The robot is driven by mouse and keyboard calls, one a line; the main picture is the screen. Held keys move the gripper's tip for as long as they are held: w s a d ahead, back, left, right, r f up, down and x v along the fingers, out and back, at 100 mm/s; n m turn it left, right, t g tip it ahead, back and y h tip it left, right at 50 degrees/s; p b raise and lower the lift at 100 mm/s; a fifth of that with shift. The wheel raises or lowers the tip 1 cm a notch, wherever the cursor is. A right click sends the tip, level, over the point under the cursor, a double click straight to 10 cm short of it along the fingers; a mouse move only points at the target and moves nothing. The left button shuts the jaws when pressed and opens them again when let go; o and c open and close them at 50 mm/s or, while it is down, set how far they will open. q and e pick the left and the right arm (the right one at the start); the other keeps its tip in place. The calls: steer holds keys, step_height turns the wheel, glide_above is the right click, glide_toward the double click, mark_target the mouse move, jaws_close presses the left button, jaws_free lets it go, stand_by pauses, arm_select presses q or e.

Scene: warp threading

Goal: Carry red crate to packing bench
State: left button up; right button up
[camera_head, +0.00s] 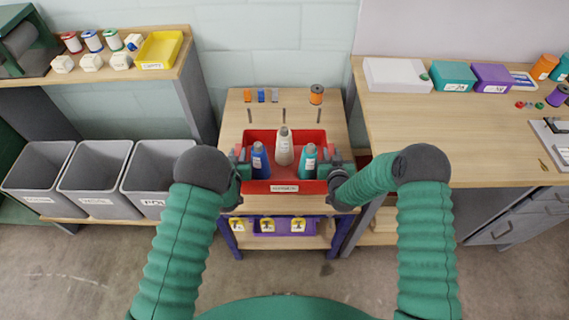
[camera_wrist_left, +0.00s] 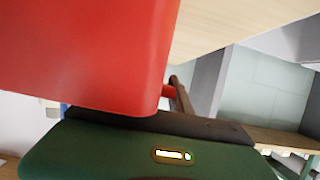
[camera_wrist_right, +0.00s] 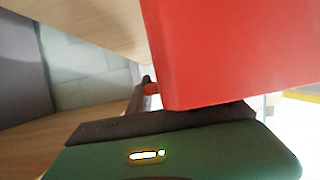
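The red crate (camera_head: 284,187) is upright at the front of a small wooden table in the head view, with a pale label on its front. It holds a blue bottle (camera_head: 260,160), a light grey bottle (camera_head: 284,147) and a teal bottle (camera_head: 308,162). My left gripper (camera_head: 241,168) is at its left side, my right gripper (camera_head: 335,170) at its right side. The crate wall fills much of the left wrist view (camera_wrist_left: 85,50) and the right wrist view (camera_wrist_right: 235,50). A small red side part meets one dark finger in each. The other fingers are hidden, so their grip is unclear.
The small table (camera_head: 240,113) has thin upright pegs and an orange spool (camera_head: 316,94) behind the crate. A wide bench (camera_head: 430,120) at right bears boxes at its back and has clear wood in front. Grey bins (camera_head: 95,180) stand at left below a shelf with a yellow tray (camera_head: 160,50).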

arm_select(q)
steer(key=shift+a, duration=0.15)
jaws_close()
arm_select(e)
steer(key=shift+a+r, duration=0.1)
steer(key=shift+a, duration=0.05)
jaws_close()
arm_select(q)
steer(key=shift+f, duration=0.1)
arm_select(e)
steer(key=shift+w+r, duration=0.15)
